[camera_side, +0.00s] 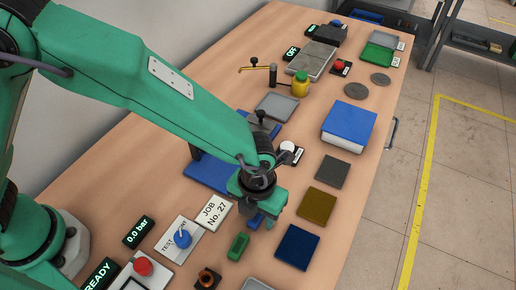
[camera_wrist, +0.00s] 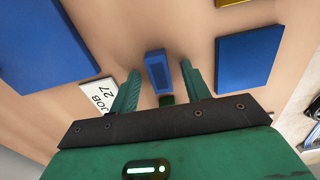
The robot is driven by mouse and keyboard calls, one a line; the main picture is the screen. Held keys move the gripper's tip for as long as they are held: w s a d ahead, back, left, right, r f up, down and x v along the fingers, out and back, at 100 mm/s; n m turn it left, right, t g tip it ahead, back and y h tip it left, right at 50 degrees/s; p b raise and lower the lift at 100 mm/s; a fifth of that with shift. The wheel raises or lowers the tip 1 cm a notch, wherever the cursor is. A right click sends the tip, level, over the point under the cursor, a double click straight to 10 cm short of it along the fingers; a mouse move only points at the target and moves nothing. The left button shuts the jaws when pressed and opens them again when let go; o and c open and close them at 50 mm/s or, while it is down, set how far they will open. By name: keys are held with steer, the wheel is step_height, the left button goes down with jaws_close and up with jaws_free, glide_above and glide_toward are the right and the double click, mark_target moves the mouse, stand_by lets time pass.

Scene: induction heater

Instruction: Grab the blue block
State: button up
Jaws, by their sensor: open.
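The small blue block (camera_wrist: 157,72) shows in the wrist view in the gap between the two green fingers of my gripper (camera_wrist: 161,67), with space on either side of it. In the side view the blue block (camera_side: 254,221) is partly hidden below my gripper (camera_side: 262,217), which points down over the table. The fingers are apart and not closed on the block. I cannot tell how far the fingertips are above the table.
A small green block (camera_side: 238,246) lies close by, partly hidden in the wrist view. A dark blue pad (camera_side: 298,247) and a gold pad (camera_side: 317,205) lie to the right. The JOB No. 27 card (camera_side: 214,212) is on the left, near a larger blue pad (camera_side: 208,173).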

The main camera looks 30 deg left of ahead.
mark_target(258, 216)
jaws_close()
steer(key=shift+r, duration=0.85)
step_height(258, 216, up, 2)
steer(key=shift+r, duration=0.2)
steer(key=s+d+r, duration=0.2)
steer(key=s+r, duration=0.5)
steer(key=s, duration=0.4)
steer(key=shift+s, duration=0.25)
